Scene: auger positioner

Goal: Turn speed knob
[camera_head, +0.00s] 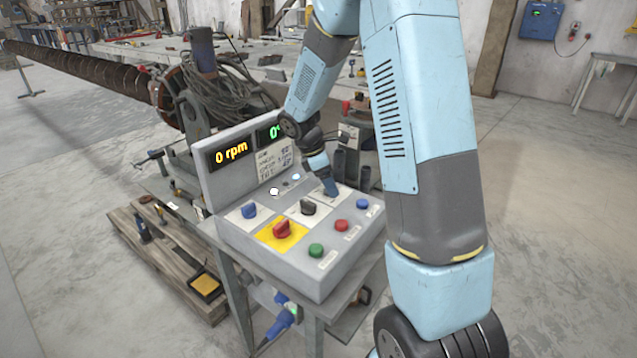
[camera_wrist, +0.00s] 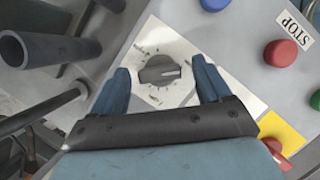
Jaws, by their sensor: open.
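A black dial knob (camera_wrist: 160,70) sits on a white plate with printed marks around it; the lettering is too small to read. In the wrist view my gripper (camera_wrist: 163,82) is open, with one blue finger on each side of this knob and gaps between them. Contact does not show. In the head view my gripper (camera_head: 328,190) points down at the back right of the control box (camera_head: 300,285) and hides this knob. The display (camera_head: 231,151) reads 0 rpm.
Another black knob (camera_head: 308,207), a blue knob (camera_head: 249,211) and a red knob (camera_head: 282,229) on yellow stand close by. Green (camera_head: 316,250), red (camera_head: 341,225) and blue (camera_head: 362,203) buttons line the right side. A grey tube (camera_wrist: 45,49) lies left in the wrist view.

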